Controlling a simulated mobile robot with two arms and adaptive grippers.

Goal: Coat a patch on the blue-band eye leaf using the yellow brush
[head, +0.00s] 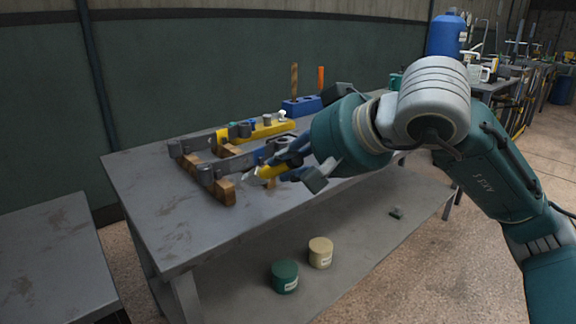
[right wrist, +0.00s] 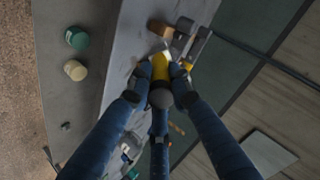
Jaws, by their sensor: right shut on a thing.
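The yellow brush (head: 269,171) is held in my right gripper (head: 283,162), low over the near side of the bench. It also shows between the fingers in the right wrist view (right wrist: 160,68). Its tip points left toward the near grey eye leaf (head: 225,164), which rests on wooden blocks (head: 224,190). A blue patch beside the fingers may be this leaf's band, but the blue fingers make it hard to tell. I cannot tell whether the brush touches the leaf. A second grey eye leaf (head: 185,147) lies behind it. My left gripper is out of view.
A blue holder (head: 302,106) bears upright wooden and orange handles. A green can (head: 285,277) and a cream can (head: 320,252) stand on the lower shelf. The bench's left end (head: 135,180) is clear.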

